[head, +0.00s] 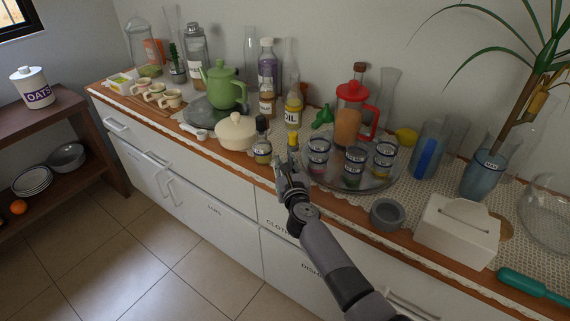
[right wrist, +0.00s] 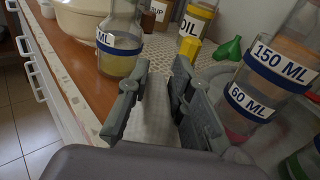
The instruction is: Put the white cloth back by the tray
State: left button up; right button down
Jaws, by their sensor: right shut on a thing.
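My right gripper (head: 284,168) is low over the counter's front edge, just left of the round tray (head: 336,184) that holds several labelled glasses. In the right wrist view its two fingers (right wrist: 165,100) are closed on a pale, finely textured piece, which appears to be the white cloth (right wrist: 157,115). Most of the cloth is hidden by the fingers and palm, and I cannot make it out in the head view. I cannot tell whether it touches the counter. My left gripper is out of view.
A labelled bottle (head: 262,142) stands close left of the gripper, with the oil bottle (head: 293,110) behind. A lidded cream pot (head: 236,132) is further left. Right of the tray are a grey bowl (head: 387,214) and a tissue box (head: 457,232). A lace runner covers much of the counter.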

jog(key=shift+f, duration=0.15)
jog(key=c, duration=1.4)
grip_release()
jog(key=shift+c, duration=0.2)
jog(key=shift+r, duration=0.25)
jog(key=f+p+v, duration=0.1)
jog(key=p+v, duration=0.3)
jog(key=v, duration=0.8)
jog(key=shift+r, duration=0.35)
jog(key=shift+d, duration=0.1)
